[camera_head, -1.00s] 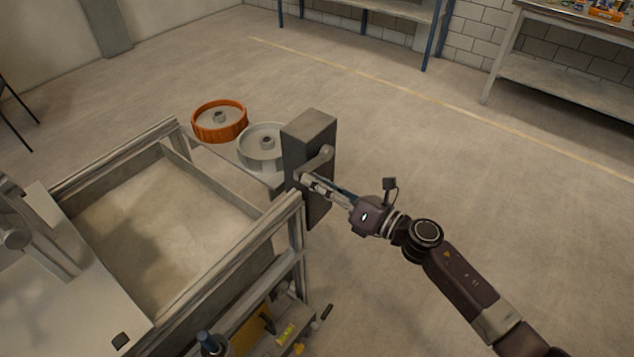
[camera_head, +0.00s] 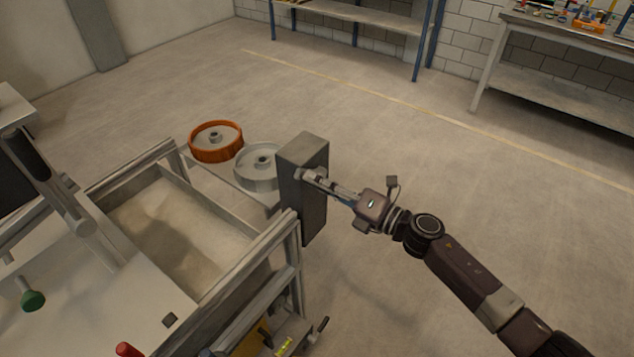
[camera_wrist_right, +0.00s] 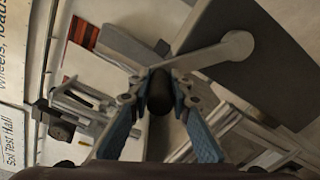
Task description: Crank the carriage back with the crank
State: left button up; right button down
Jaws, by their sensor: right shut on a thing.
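The crank's grey arm (camera_wrist_right: 215,55) sits on the face of a dark grey box (camera_head: 303,170) at the end of the sandbed (camera_head: 245,268). My right gripper (camera_head: 316,179) is shut on the crank's dark handle (camera_wrist_right: 159,92), which shows between the fingers in the right wrist view. In the head view the gripper mostly hides the handle. The carriage (camera_head: 135,285), a pale plate with a raised frame, lies across the near left part of the bed. Sand (camera_head: 175,235) shows between it and the bed's far end. My left gripper is not in view.
An orange wheel (camera_head: 216,142) and a grey wheel (camera_head: 258,166) lie beyond the bed, beside the box. A green knob (camera_head: 33,300) and a red knob (camera_head: 127,349) show at lower left. The floor to the right is clear.

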jog(key=shift+w+d+r, duration=0.1)
jog(key=shift+w+r, duration=0.15)
jog(key=shift+r, duration=0.25)
jog(key=c, duration=2.1)
grip_release()
jog(key=shift+o, duration=1.7)
jog(key=shift+s+f, duration=0.1)
jog(key=shift+f, duration=0.05)
jog(key=shift+f, duration=0.1)
jog(key=v, duration=1.2)
jog(key=shift+c, duration=0.3)
